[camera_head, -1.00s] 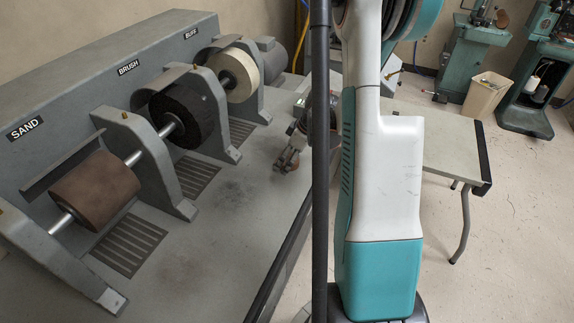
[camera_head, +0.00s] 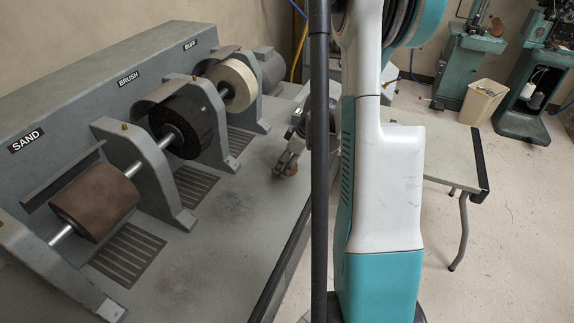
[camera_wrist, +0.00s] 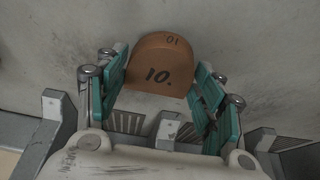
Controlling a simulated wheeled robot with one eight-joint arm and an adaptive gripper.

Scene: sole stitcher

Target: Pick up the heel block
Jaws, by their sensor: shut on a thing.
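The heel block (camera_wrist: 160,68) is a brown, D-shaped piece marked "10", seen in the middle of the wrist view. My gripper (camera_wrist: 161,86) has its teal-padded fingers on the block's left and right sides and is shut on it. In the head view my gripper (camera_head: 288,160) shows small beside the dark vertical post, over the grey bench, with the brown heel block (camera_head: 291,169) at its fingertips. I cannot tell whether the block is clear of the surface.
The grey finishing machine (camera_head: 100,85) stands on the left, with a brown sanding drum (camera_head: 97,203), a black brush wheel (camera_head: 182,127) and a cream buffing wheel (camera_head: 233,84). Slotted vents (camera_head: 128,254) lie before them. A table (camera_head: 440,155) stands right of my arm.

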